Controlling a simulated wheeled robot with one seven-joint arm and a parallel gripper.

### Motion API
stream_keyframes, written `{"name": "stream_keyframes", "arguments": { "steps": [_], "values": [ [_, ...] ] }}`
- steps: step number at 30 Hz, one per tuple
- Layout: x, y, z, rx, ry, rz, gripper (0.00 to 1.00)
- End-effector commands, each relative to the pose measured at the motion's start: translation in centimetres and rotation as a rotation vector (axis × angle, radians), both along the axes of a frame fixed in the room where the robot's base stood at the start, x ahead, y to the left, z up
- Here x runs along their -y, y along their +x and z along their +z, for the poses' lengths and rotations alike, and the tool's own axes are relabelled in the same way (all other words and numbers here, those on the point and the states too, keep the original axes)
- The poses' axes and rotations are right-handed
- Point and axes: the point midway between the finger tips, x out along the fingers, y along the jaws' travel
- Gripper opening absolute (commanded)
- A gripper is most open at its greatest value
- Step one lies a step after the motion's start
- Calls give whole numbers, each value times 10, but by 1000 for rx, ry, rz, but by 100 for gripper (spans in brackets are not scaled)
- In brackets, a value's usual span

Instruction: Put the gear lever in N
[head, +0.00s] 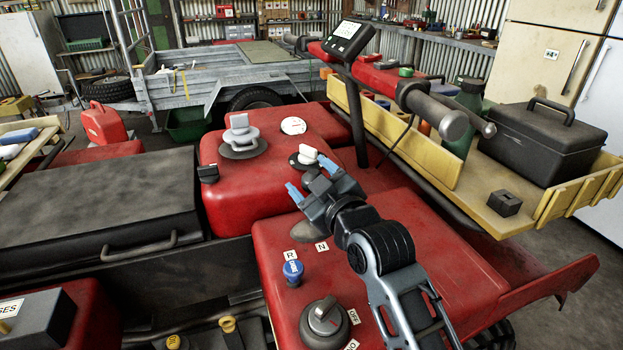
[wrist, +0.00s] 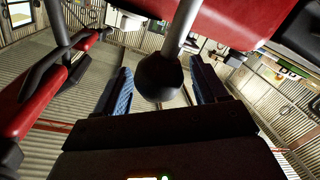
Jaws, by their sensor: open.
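My gripper (head: 310,178) is open in the middle of the head view, above the red bodywork, its two blue fingers apart. In the wrist view, a round black knob on a grey stem, which looks like the gear lever (wrist: 158,77), stands between the two fingers (wrist: 163,88). A gap shows on each side of it, so neither finger seems to touch it. In the head view my gripper and wrist hide most of the lever. White R (head: 291,254) and N (head: 322,247) labels sit on the red panel below my gripper. Which position the lever is in cannot be told.
A blue knob (head: 293,270) and a grey rotary switch (head: 323,316) are on the near panel. A white-handled lever (head: 308,153) and a filler cap (head: 242,135) stand beyond my gripper. The handlebar (head: 420,95) and a yellow rack (head: 400,115) lie behind, right.

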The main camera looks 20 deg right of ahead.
Motion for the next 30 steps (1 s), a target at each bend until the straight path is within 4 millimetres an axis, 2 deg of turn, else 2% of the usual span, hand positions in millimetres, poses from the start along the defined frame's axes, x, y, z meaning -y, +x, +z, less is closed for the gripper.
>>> {"name": "stream_keyframes", "arguments": {
  "steps": [5,18,22,30],
  "values": [
    [1,-7,-1,-2,1,0,72],
    [8,-70,3,-1,0,-1,72],
    [9,-77,5,0,0,0,72],
    [9,-77,5,0,0,0,72]
  ]
}}
